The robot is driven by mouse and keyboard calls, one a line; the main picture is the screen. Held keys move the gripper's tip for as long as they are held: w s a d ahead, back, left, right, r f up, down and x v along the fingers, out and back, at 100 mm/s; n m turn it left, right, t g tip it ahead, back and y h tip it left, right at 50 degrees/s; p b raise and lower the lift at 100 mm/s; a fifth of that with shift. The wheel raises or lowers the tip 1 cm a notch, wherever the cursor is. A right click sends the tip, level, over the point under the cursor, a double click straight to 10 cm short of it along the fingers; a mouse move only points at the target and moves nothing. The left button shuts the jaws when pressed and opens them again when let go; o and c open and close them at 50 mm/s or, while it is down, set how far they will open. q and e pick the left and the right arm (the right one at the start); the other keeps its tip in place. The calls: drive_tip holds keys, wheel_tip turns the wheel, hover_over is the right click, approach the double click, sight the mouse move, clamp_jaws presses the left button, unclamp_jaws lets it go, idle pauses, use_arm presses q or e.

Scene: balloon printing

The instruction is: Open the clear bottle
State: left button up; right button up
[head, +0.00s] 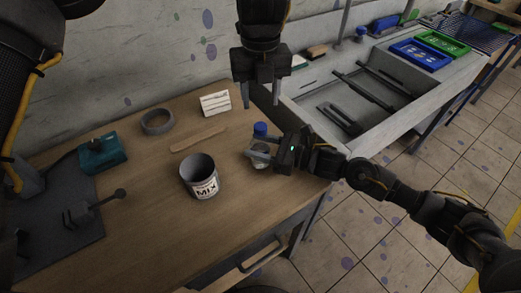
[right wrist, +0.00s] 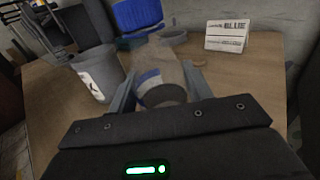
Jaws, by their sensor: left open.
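The clear bottle (head: 260,160) stands near the right edge of the wooden table, with its blue cap (head: 260,130) on top. My right gripper (head: 259,148) comes from the right and is shut on the bottle's body. In the right wrist view the bottle (right wrist: 160,72) sits between the two fingers, and the blue cap (right wrist: 138,14) shows at the top edge. My left gripper (head: 263,103) points down with open, empty fingers. It is above the cap and apart from it.
A MIX cup (head: 205,188) stands left of the bottle. A wooden stick (head: 198,139), a grey tape ring (head: 157,122), a white label card (head: 215,104) and a teal box (head: 103,154) are on the table (head: 150,215). A grey sink-like bench (head: 310,100) adjoins at the right.

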sight(260, 126)
drive_tip(key=c, duration=1)
use_arm(q)
drive_tip(key=shift+f, duration=0.15)
use_arm(e)
clamp_jaws()
use_arm(q)
drive_tip(key=m, duration=0.3)
drive_tip(key=shift+s+d, duration=0.1)
drive_tip(key=shift+d, duration=0.1)
drive_tip(key=m, duration=1.2)
drive_tip(key=shift+m, duration=0.3)
drive_tip(key=m, duration=0.7)
drive_tip(key=shift+a, duration=0.1)
drive_tip(key=m, duration=0.4)
drive_tip(key=shift+m, duration=0.3)
drive_tip(key=m, duration=0.4)
drive_tip(key=shift+a, duration=0.1)
drive_tip(key=shift+f, duration=3.85)
